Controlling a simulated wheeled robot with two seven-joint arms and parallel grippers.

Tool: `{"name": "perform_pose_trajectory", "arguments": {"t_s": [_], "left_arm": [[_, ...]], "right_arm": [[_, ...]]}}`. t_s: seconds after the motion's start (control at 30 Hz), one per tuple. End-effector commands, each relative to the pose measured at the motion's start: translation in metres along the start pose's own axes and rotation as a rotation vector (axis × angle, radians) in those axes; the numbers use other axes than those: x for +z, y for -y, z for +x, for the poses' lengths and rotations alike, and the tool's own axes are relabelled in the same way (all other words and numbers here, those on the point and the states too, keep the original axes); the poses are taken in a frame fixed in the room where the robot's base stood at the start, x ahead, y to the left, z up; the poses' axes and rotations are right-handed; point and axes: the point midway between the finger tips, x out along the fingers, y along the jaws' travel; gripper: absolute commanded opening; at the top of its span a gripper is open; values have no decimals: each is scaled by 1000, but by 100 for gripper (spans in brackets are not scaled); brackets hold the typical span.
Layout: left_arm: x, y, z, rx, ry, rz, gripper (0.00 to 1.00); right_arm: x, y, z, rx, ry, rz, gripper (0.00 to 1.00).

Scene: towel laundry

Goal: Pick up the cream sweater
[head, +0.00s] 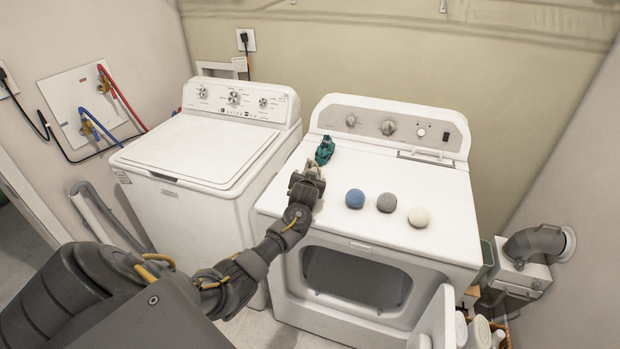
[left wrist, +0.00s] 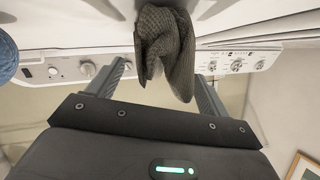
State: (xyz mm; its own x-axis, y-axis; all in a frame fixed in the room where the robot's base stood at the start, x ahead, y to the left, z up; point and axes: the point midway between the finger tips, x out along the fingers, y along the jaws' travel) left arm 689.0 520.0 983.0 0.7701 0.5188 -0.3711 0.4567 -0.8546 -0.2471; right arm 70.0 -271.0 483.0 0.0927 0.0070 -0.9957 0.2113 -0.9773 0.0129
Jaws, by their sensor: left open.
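A small crumpled knit garment (left wrist: 165,50), grey-brown in shade, shows between the fingers in the left wrist view; I take it to be the cream sweater. In the head view only a small pale bit of it (head: 313,166) shows at the fingertips, on the dryer top; my gripper hides the rest. My left gripper (head: 308,176) is open, reaching over the dryer's left part, with its fingers (left wrist: 158,88) on either side of the garment. Whether they touch it I cannot tell. My right gripper is not in view.
A teal crumpled cloth (head: 324,150) lies just behind the gripper on the dryer (head: 420,172). A blue ball (head: 355,198), a grey ball (head: 387,202) and a cream ball (head: 418,217) sit to the right. The washer (head: 200,150) stands left with its lid shut. The dryer door (head: 437,320) is open.

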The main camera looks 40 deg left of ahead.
Motion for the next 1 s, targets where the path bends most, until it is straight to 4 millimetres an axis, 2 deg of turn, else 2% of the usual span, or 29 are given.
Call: {"name": "perform_pose_trajectory", "arguments": {"t_s": [0.13,0.63,1.0], "left_arm": [[0,0,0,0,0,0,79],[0,0,0,0,0,0,14],[-6,2,-2,-1,-6,-3,12]], "right_arm": [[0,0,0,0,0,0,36],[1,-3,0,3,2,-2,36],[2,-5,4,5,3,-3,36]]}}
